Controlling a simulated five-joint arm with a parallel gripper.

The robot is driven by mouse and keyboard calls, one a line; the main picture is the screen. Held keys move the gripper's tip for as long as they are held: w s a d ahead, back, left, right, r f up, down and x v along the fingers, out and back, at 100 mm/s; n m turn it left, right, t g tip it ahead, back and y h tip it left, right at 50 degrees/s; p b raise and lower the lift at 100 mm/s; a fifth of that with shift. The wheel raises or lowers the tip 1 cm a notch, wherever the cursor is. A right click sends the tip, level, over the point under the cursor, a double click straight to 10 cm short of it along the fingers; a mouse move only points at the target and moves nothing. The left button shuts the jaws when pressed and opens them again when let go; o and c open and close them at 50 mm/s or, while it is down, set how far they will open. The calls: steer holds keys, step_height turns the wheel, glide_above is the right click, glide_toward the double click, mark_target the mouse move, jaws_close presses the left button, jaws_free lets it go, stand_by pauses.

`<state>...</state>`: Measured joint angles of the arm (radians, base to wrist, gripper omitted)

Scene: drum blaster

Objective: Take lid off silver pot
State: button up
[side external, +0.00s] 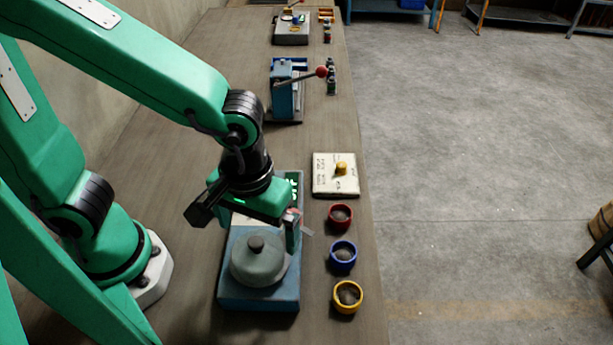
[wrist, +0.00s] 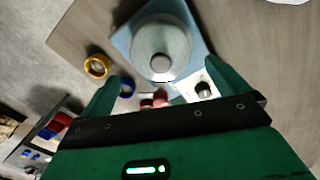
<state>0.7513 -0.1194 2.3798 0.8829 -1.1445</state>
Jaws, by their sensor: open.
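The silver pot (side external: 268,270) is a grey round vessel with a domed lid (side external: 240,258) and a dark knob (side external: 256,242) on top. It sits on a blue-grey base (side external: 232,295). In the wrist view, the lid (wrist: 162,35) and its knob (wrist: 161,63) lie just beyond the space between my fingers. The lid appears seated on the pot. My gripper (side external: 246,222) is open and empty, above and behind the pot in the side view, with its fingers spread wide; they also show in the wrist view (wrist: 160,76). It hides the back part of the base.
A red cup (side external: 341,216), a blue cup (side external: 343,255) and a yellow cup (side external: 348,296) stand right of the base near the table's edge. A blue lever device (side external: 286,96) stands farther back.

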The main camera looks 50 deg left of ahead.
mark_target(258, 238)
steer(key=shift+f, duration=0.2)
steer(key=shift+a+f, duration=0.1)
steer(key=shift+f, duration=2.4)
steer(key=shift+c, duration=0.4)
steer(key=c, duration=0.9)
steer(key=shift+r, duration=0.15)
steer(key=shift+r, duration=4.9)
